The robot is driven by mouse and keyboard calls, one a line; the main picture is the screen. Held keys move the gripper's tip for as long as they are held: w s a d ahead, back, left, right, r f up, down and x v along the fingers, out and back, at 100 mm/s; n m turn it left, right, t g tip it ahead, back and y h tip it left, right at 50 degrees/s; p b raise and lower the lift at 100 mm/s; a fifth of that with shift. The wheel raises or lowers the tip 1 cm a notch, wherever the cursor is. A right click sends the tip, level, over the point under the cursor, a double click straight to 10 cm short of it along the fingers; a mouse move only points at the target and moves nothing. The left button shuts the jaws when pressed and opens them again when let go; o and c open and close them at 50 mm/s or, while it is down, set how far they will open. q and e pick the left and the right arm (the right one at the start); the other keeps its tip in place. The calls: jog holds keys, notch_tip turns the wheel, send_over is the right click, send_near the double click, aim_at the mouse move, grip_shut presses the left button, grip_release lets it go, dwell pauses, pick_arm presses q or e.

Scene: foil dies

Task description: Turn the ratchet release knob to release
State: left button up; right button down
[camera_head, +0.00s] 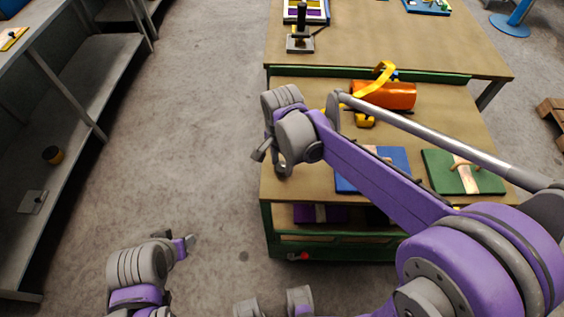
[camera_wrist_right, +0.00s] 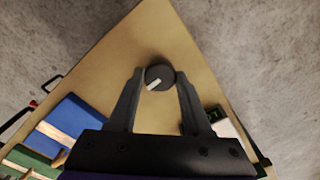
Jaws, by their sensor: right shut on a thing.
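The round dark knob (camera_wrist_right: 161,74) shows in the right wrist view near one corner of the tan tabletop. Its white pointer line points to the lower left; no markings around it can be read. My right gripper (camera_wrist_right: 160,84) is shut on the knob, one dark finger on each side. In the head view my right gripper (camera_head: 270,161) is at the left edge of the near table, and I cannot make out the knob there. My left gripper (camera_head: 178,243) is at the lower left over the floor, away from the table; its jaw opening is unclear.
The near table (camera_head: 300,92) bears an orange cylinder (camera_head: 388,95) with a yellow strap, a blue board (camera_head: 395,157) and a green board (camera_head: 455,172). My right arm crosses above them. A grey shelf (camera_head: 75,110) stands at left, with open floor between.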

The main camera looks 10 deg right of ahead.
aim_at(282, 166)
jog(key=shift+m, duration=0.4)
jog(key=shift+c, duration=1.7)
grip_release()
notch_tip(282, 166, up, 11)
jog(key=shift+p, duration=0.4)
jog(key=shift+f, duration=0.1)
